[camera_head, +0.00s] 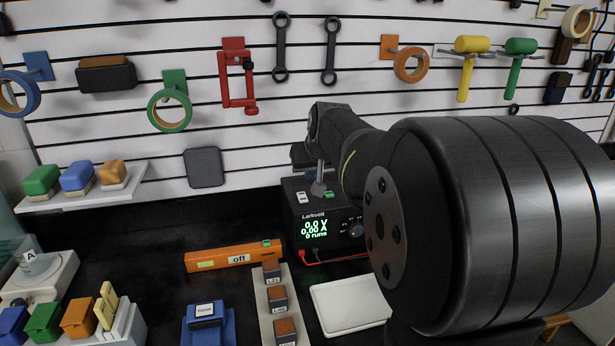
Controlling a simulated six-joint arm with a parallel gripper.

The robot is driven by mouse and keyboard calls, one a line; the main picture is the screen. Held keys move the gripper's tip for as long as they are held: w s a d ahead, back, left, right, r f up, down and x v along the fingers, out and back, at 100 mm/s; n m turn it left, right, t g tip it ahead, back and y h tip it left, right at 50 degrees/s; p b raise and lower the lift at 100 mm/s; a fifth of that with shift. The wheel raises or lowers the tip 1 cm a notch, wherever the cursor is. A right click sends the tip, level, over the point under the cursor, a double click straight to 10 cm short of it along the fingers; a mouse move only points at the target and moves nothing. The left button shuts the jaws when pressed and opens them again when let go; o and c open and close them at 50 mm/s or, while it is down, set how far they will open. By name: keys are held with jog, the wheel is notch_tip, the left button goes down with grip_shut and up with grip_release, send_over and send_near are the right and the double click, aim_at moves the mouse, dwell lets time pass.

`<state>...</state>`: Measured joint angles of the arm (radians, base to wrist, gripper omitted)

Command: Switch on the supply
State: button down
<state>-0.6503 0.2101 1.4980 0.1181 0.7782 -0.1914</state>
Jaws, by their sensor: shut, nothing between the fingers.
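The supply (297,222) is a black box marked Larkvolt at the back of the bench. Its lit green display (314,229) reads 0.0 V, 0.00 A and 0 runs. On its top are a white switch-like piece (302,197) and a green piece (328,195). My gripper (319,189) is shut and empty, pointing down over the supply's top between these two pieces. I cannot tell whether it touches the top. My arm hides the supply's right side.
An orange bar (215,261) labelled "off" lies left of the supply. A white tray (350,304), a strip of labelled blocks (265,308) and a blue block (206,322) are in front. Tools hang on the slatted wall (130,50) behind. Bare black bench lies left of the bar.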

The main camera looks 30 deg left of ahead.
jog(key=shift+s+d+r, duration=0.65)
jog(key=shift+s+r, duration=0.05)
send_over(305, 206)
jog(key=f, duration=0.5)
jog(key=shift+s+d+f, duration=0.25)
jog(key=shift+d+f, duration=0.05)
jog(key=shift+f, duration=0.1)
jog(key=f, duration=0.2)
jog(key=shift+w+a+f, duration=0.25)
jog(key=shift+a+f, duration=0.05)
jog(key=shift+f, duration=0.05)
jog(key=shift+w+a+r, duration=0.3)
jog(key=shift+w+r, duration=0.05)
jog(key=shift+r, duration=0.2)
jog(key=shift+v, duration=0.95)
